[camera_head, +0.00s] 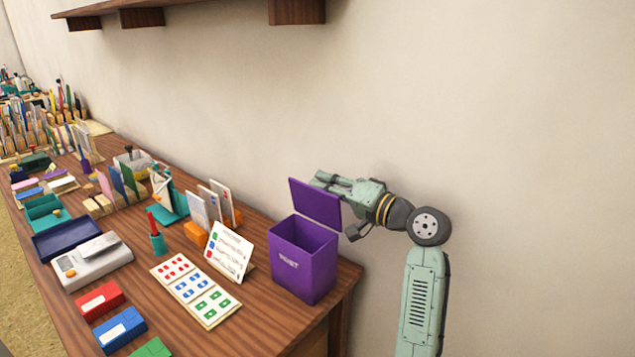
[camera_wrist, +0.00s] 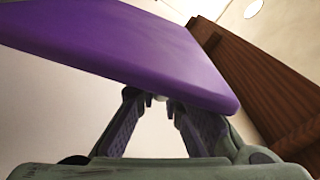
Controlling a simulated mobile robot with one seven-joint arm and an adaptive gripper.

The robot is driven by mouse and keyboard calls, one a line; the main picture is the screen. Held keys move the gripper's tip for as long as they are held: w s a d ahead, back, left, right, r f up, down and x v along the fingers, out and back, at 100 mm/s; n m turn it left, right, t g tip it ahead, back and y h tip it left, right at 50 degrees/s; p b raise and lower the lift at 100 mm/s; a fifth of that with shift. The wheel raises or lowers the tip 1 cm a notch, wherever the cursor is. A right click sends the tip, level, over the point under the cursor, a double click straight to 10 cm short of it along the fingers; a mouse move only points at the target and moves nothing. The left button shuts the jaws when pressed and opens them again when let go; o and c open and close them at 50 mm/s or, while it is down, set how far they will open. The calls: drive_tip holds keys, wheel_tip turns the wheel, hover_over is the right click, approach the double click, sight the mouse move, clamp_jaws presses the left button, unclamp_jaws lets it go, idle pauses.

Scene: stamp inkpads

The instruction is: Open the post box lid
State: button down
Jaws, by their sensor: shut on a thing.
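The purple post box (camera_head: 303,265), marked POST, stands at the right end of the table. Its purple lid (camera_head: 315,202) is raised, tilted up above the back of the box, and the top of the box is open. My gripper (camera_head: 319,177) is at the upper, wall-facing side of the lid, with its tips partly hidden behind it. In the wrist view the lid (camera_wrist: 125,42) fills the upper part, and my gripper's fingers (camera_wrist: 155,99) reach to its lower edge, shut on it. The exact contact is hidden.
Red (camera_head: 98,300) and blue (camera_head: 119,330) inkpads are near the front. The wall is close behind; a shelf (camera_head: 150,10) hangs above.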

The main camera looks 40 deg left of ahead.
drive_tip(key=shift+w+f, duration=0.4)
drive_tip(key=shift+w, duration=0.3)
drive_tip(key=shift+a+f, duration=0.1)
drive_tip(key=shift+f, duration=0.05)
drive_tip(key=c, duration=1.7)
unclamp_jaws()
drive_tip(key=shift+a, duration=0.1)
